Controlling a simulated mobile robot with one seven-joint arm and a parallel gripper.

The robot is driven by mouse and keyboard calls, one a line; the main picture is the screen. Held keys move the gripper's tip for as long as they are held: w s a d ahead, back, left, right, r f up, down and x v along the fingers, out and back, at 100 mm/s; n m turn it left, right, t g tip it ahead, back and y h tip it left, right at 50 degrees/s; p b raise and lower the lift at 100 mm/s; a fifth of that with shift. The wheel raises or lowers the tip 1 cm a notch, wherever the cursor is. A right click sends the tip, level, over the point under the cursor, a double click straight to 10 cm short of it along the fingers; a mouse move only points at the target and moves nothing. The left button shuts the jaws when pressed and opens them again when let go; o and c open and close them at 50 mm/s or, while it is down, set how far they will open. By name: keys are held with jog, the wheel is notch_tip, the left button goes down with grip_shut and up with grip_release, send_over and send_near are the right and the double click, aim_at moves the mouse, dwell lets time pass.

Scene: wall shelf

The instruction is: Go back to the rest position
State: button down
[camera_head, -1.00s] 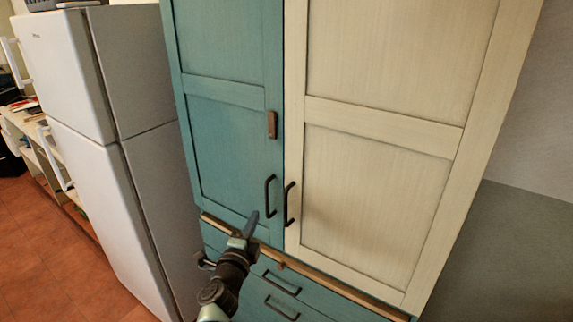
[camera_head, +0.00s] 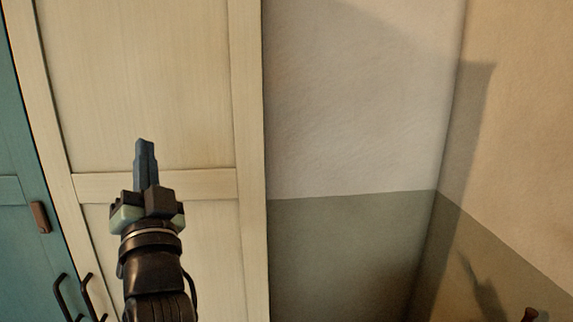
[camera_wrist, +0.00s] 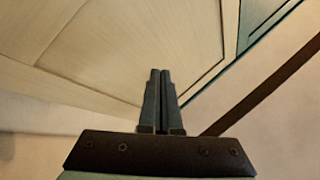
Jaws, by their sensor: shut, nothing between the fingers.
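My gripper (camera_head: 145,150) is raised in the head view, in front of the cream cabinet door (camera_head: 140,80), with its fingers pointing up. The two fingers are together and hold nothing. In the wrist view the gripper (camera_wrist: 159,85) also shows its fingers side by side, with the cream door (camera_wrist: 120,40) behind them. I cannot tell the exact gap between the fingers and the door.
The teal door (camera_head: 18,240) stands at the left edge, with a brown latch piece (camera_head: 40,217) and dark handles (camera_head: 62,295) nearby. A bare wall (camera_head: 350,100) and a room corner lie to the right.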

jog(key=s+d+r+t+h, duration=0.2)
jog(key=s+d+r, duration=0.3)
jog(key=d, duration=0.3)
jog(key=s+d+r+n+t+h, duration=0.1)
jog(key=s+d+r+t+h, duration=0.1)
jog(key=s+d+r+h, duration=0.3)
jog(key=s+d+r+t+h, duration=0.1)
jog(key=s+d+r+h, duration=0.3)
jog(key=s+d, duration=0.3)
jog(key=d+r, duration=0.1)
jog(key=d, duration=0.3)
jog(key=shift+d+r+n+t, duration=0.3)
jog(key=shift+n+t, duration=0.1)
jog(key=shift+s, duration=0.1)
